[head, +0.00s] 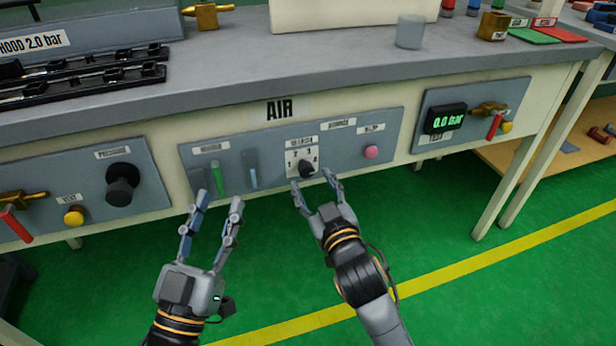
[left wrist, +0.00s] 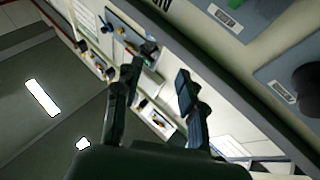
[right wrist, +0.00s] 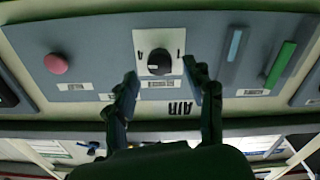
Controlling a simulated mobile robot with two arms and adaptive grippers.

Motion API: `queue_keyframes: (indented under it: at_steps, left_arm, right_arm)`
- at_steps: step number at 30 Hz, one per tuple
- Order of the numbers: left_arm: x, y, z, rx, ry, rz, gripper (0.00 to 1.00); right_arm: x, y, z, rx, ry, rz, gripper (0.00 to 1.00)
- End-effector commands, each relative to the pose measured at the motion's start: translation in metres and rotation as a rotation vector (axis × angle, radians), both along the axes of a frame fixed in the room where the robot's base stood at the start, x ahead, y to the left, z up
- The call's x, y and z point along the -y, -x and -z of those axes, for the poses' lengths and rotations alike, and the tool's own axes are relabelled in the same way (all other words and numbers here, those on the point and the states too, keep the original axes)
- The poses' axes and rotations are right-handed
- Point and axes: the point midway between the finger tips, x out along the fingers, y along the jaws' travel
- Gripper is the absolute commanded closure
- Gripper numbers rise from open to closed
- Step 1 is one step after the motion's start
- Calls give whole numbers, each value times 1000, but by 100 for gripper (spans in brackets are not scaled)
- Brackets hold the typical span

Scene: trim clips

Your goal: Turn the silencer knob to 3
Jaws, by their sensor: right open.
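The silencer knob (head: 306,169) is a small black dial on a white number plate (head: 291,157) in the grey AIR panel under the worktop. My right gripper (head: 312,180) is open, its fingertips just in front of the knob, one toward each side. In the right wrist view the knob (right wrist: 159,62) shows between the open fingers (right wrist: 160,75), with a gap on both sides; I cannot tell which number it points to. My left gripper (head: 219,200) is open and empty, in front of the left part of the panel. Its fingers also show empty in the left wrist view (left wrist: 159,70).
A larger black knob (head: 122,183) is on the left panel. A red-handled valve (head: 494,127) is on the right panel. The green floor in front is clear.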

Motion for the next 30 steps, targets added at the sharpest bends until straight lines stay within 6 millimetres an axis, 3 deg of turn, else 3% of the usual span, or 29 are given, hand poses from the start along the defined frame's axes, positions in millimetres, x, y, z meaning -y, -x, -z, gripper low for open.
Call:
queue_keyframes:
  at_steps: [3,9,21,29,30]
  left_arm:
    - [0,9,-15,108,31,6,60]
    - [-1,23,-34,229,66,12,60]
    - [-2,28,-41,270,78,15,60]
    - [-2,28,-41,269,77,15,60]
    - [-2,28,-41,269,77,15,60]
  right_arm:
    - [-6,-18,1,1,0,1,46]
    - [-11,-35,1,-1,-1,0,46]
    - [-13,-40,0,-2,-2,0,46]
    - [-13,-40,0,-1,-1,0,97]
    - [-13,-40,0,-1,-1,0,100]
